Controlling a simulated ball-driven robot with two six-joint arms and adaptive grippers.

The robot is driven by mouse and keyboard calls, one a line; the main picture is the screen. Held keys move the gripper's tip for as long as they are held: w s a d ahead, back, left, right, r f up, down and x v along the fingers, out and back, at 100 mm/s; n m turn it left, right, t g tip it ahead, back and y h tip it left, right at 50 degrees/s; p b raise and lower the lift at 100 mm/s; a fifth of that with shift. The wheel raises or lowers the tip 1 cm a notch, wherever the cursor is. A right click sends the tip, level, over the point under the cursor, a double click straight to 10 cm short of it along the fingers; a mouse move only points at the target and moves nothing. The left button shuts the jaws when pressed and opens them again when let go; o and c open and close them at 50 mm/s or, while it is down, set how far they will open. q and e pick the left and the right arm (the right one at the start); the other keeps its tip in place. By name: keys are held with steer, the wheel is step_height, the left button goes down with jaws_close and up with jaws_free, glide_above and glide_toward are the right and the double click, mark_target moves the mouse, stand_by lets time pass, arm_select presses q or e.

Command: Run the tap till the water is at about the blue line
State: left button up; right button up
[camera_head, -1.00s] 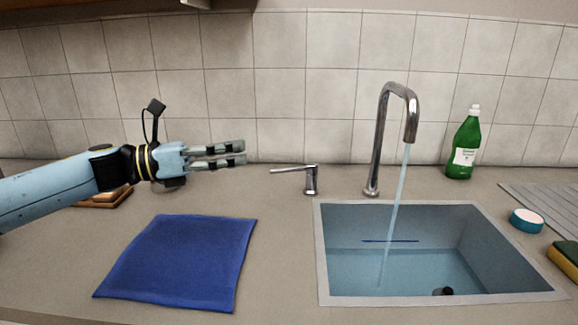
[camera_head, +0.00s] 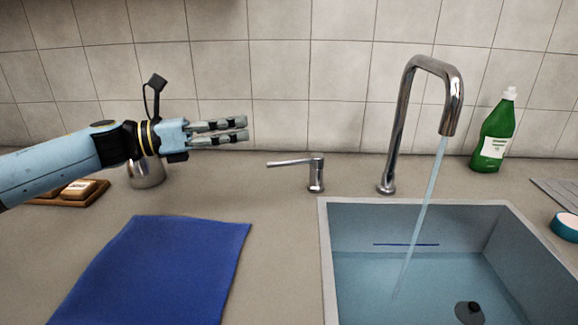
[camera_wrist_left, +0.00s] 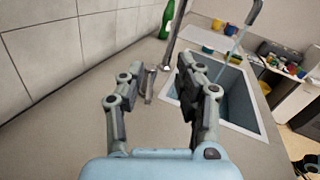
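The chrome tap (camera_head: 397,125) stands behind the sink (camera_head: 323,260), and a stream of water (camera_head: 422,210) runs from its spout. Water (camera_head: 375,275) covers the sink floor. Its far edge lies slightly below the blue line (camera_head: 405,244) on the back wall. The tap lever (camera_head: 316,172) stands left of the tap, its handle pointing left. My left gripper (camera_head: 246,130) is empty and open, to the left of the lever and above the counter. In the left wrist view its fingers (camera_wrist_left: 155,75) are apart, with the lever (camera_wrist_left: 150,88) seen between them.
A blue cloth (camera_head: 155,270) lies on the counter left of the sink. A green bottle (camera_head: 495,135) stands right of the tap. A metal cup (camera_head: 147,173) and a wooden tray (camera_head: 92,190) are behind my left arm. A dark drain plug (camera_head: 470,310) shows under the water.

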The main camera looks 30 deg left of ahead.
arm_select(q)
steer(key=b, duration=0.7)
glide_toward(286, 162)
steer(key=shift+w+a+r, duration=0.1)
steer(key=shift+f+b, duration=0.3)
steer(key=shift+f, duration=0.05)
steer(key=shift+w, duration=0.25)
steer(key=p+x, duration=0.1)
steer(key=x, duration=0.8)
steer(key=shift+w+d+r+p, duration=0.15)
steer(key=shift+w+d+p, duration=0.05)
steer(key=shift+d+p, duration=0.1)
steer(key=shift+w+d, duration=0.25)
steer(key=shift+d, duration=0.05)
steer(key=shift+c, duration=0.2)
jaws_close()
